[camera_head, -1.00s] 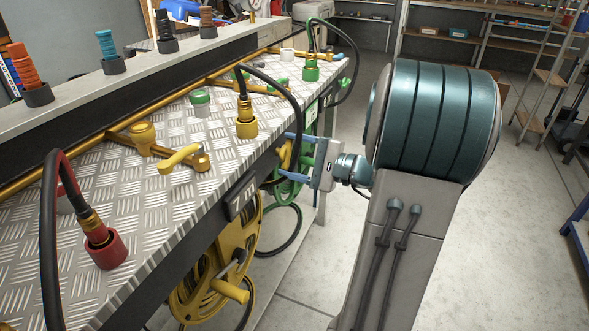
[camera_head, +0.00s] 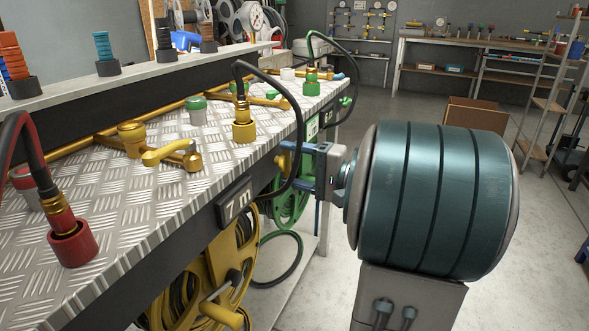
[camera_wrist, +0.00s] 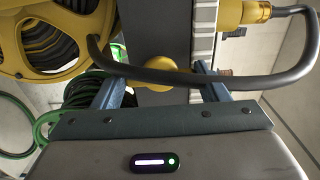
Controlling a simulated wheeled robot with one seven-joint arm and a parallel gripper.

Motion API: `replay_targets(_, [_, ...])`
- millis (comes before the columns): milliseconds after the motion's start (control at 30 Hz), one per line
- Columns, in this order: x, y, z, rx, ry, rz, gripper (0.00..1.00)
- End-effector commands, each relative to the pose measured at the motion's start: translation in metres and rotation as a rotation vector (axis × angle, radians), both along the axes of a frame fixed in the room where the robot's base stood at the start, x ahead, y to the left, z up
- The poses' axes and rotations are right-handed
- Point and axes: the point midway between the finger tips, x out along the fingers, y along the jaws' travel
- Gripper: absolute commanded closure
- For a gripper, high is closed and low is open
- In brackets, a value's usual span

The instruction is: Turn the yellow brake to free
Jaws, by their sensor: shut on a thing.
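The yellow brake (camera_wrist: 162,79) is a rounded yellow knob on the front side of the bench, and it shows between the two blue fingers of my gripper (camera_wrist: 160,84) in the wrist view. In the head view the yellow brake (camera_head: 281,161) is mostly hidden by the fingers and a black hose. My gripper (camera_head: 287,160) reaches it from the right, shut on it. Any markings for its positions are not readable. The yellow reel (camera_head: 205,285) hangs below the bench, to the left of the brake.
A black hose (camera_wrist: 210,82) loops across the front of my fingers in the wrist view. It runs from a yellow coupling (camera_head: 244,120) on the chequered bench top (camera_head: 160,210). A green reel (camera_head: 291,205) hangs beyond. Open floor lies to the right.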

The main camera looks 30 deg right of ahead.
Motion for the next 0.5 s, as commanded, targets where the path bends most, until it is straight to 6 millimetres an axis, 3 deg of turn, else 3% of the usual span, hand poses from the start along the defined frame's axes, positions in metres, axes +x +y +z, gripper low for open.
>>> replay_targets(300, [0.0002,-0.0014,0.0012,-0.004,-0.005,-0.004,0.55])
replay_targets(333, [0.0002,-0.0014,0.0012,-0.005,-0.004,-0.004,0.24])
replay_targets(367, [0.0002,-0.0014,0.0011,-0.005,-0.004,-0.004,0.16])
replay_targets(400, [0.0002,-0.0012,0.0011,-0.004,-0.003,-0.003,0.11])
replay_targets(500, [0.0002,-0.0006,0.0007,-0.003,-0.002,-0.002,0.11])
